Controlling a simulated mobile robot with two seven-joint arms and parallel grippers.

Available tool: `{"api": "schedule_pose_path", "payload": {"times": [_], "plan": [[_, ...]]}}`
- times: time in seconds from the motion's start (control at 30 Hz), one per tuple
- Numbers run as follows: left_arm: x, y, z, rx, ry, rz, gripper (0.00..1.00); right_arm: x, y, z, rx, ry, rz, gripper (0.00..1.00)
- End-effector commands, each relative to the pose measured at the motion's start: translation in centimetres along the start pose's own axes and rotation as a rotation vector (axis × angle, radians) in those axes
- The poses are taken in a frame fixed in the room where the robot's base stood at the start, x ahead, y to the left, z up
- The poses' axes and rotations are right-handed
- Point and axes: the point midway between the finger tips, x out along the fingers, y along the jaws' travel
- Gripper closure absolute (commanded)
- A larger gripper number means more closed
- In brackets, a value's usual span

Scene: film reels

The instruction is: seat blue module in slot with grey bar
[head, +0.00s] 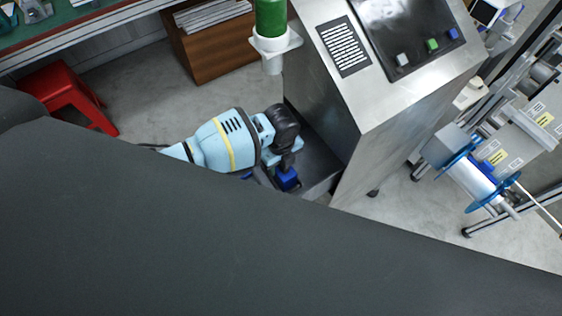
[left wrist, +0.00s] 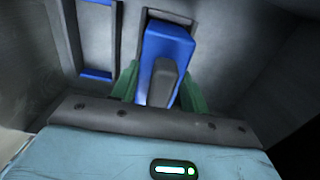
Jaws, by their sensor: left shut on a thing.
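The blue module (left wrist: 170,42) has a grey raised grip (left wrist: 163,82) on its face. My left gripper (left wrist: 158,92) is shut on it, with a green finger on each side. In the head view the blue module (head: 287,179) shows below my left gripper (head: 286,165), low beside the metal console. A light grey bar (left wrist: 168,17) runs just past the module's far end, at a recess in the grey panel. The module covers most of that recess, so I cannot tell how deep it sits. My right gripper is not in view.
Left of the module, another slot (left wrist: 97,42) has blue bars at both ends. The metal console (head: 400,100) stands close to the right of my left gripper. A green cylinder in a white holder (head: 275,42) is above. A red stool (head: 68,92) stands at left.

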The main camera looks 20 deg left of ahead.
Motion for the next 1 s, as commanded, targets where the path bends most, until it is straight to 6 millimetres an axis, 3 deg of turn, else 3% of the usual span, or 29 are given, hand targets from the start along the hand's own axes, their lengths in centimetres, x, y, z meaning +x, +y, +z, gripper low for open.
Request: {"api": "schedule_pose_path", "payload": {"times": [0.47,0.5,0.53,1.0], "plan": [[0.81,-0.06,0.01,0.0,0.0,-0.001,0.87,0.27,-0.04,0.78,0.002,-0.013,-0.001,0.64],[0.76,-0.08,0.03,0.0,-0.001,-0.002,0.51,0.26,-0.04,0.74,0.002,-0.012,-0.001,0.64],[0.74,-0.08,0.03,0.0,-0.001,-0.002,0.47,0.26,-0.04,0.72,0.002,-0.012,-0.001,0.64],[0.07,-0.04,0.04,0.0,-0.001,-0.001,0.46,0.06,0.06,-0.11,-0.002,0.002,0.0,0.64]]}}
